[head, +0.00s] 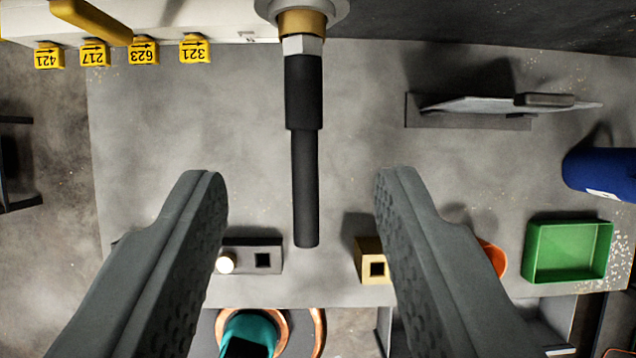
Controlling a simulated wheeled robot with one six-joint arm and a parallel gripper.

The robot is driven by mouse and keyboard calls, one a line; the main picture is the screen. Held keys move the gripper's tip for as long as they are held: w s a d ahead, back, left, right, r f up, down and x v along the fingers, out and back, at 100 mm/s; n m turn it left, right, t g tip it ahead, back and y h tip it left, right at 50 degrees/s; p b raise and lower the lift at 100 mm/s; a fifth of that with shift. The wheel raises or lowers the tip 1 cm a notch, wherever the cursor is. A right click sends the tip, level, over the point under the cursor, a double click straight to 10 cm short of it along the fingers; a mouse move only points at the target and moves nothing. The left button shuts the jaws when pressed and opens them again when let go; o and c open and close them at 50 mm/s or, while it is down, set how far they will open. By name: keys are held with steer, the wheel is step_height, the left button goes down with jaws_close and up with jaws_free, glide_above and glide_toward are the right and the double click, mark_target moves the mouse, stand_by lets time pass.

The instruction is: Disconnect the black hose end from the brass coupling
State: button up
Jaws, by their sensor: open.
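The black hose end (305,150) hangs down in the picture from a silver hex nut (303,45), which meets the brass coupling (302,22) at the top centre. The hose has a thicker upper sleeve and a thinner lower part with a free tip. My gripper (290,180) is open, one finger on each side of the hose's lower part, with clear gaps on both sides. The fingers touch nothing that I can see. The upper part of the coupling is cut off by the picture's edge.
Yellow numbered tags (144,52) and a yellow handle (92,20) are at the upper left. A grey bracket (470,115), blue cylinder (600,174) and green tray (526,250) are on the right.

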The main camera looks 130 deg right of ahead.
mark_target(305, 191)
steer(key=shift+x, duration=4.6)
jaws_close()
steer(key=shift+s+d, duration=0.45)
steer(key=shift+s, duration=0.2)
steer(key=shift+s+d, duration=0.5)
steer(key=shift+s, duration=0.25)
steer(key=shift+s+d, duration=0.5)
steer(key=shift+s, duration=0.2)
